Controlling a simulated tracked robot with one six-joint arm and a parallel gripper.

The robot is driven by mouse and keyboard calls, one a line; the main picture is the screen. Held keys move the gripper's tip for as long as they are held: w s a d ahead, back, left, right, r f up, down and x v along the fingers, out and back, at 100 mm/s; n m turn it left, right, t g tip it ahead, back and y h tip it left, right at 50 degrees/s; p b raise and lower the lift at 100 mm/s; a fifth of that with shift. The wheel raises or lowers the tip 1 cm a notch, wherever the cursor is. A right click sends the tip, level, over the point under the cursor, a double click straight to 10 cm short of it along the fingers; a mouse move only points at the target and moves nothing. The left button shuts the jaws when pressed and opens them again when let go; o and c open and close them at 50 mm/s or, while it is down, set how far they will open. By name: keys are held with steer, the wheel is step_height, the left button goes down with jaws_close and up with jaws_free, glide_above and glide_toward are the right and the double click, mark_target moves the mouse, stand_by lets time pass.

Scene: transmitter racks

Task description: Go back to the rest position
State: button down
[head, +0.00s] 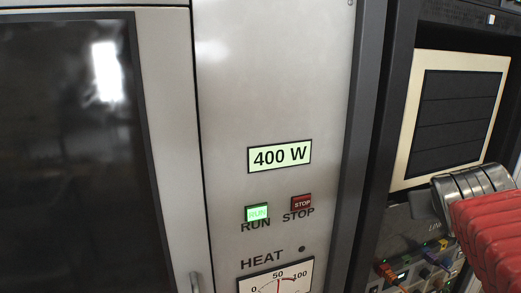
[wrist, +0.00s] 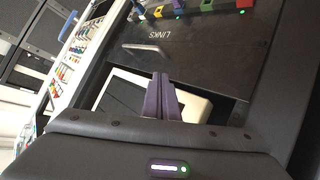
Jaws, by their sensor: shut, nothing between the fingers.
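My gripper (wrist: 161,76) shows in the wrist view as two dark purple fingers pressed together, pointing up the picture. It is shut and holds nothing. The fingertips are in front of a dark panel marked LINKS (wrist: 160,35) and do not visibly grip its metal handle (wrist: 145,50). I cannot tell how far they are from it. My gripper's fingers are not clearly visible in the head view.
In the head view, a grey cabinet carries a 400 W display (head: 280,156), a lit green RUN button (head: 257,213), a red STOP button (head: 301,202) and a HEAT meter (head: 277,280). A cream-framed dark panel (head: 452,110) is in the right rack. Coloured plugs (wrist: 200,10) line the wrist view's top.

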steer(key=s+a+f+n+g+y, duration=0.1)
steer(key=s+a+f+y, duration=0.1)
steer(key=s+a+f, duration=0.2)
steer(key=s+a+f+n+g+y, duration=0.1)
steer(key=s+a+f+y, duration=0.1)
steer(key=s+a+f, duration=0.3)
steer(key=s+a+f+n+g+y, duration=0.1)
steer(key=s+a+f+g+y, duration=0.1)
steer(key=a+f, duration=0.7)
steer(key=s+a+y, duration=0.1)
steer(key=s+a, duration=0.1)
steer(key=a, duration=0.4)
steer(key=shift+s+f, duration=0.3)
steer(key=shift+f, duration=0.05)
